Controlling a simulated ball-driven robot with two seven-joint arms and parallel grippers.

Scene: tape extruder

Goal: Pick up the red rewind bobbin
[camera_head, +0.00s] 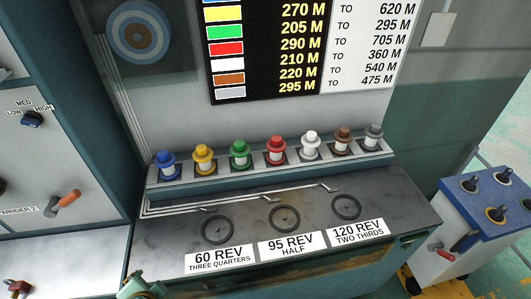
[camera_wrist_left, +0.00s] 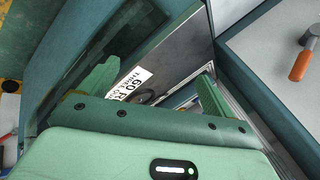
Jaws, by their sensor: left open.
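The red rewind bobbin (camera_head: 276,144) stands upright in the middle of a row of coloured bobbins, in its own dark slot on the raised shelf (camera_head: 162,186) of the bench. A green bobbin (camera_head: 239,148) is on its left and a white one (camera_head: 310,140) on its right. My left gripper (camera_wrist_left: 158,72) is open, its two green fingers spread with nothing held between them. In the head view only a green part of it or its arm shows at the bottom left, well below and left of the red bobbin. My right gripper is not in view.
Blue, yellow, brown and grey bobbins fill the other slots. Three dark round rings (camera_head: 285,218) lie on the grey bench top above the REV labels (camera_head: 292,246). A control cabinet (camera_head: 60,130) stands left; a blue-topped box (camera_head: 490,212) stands right.

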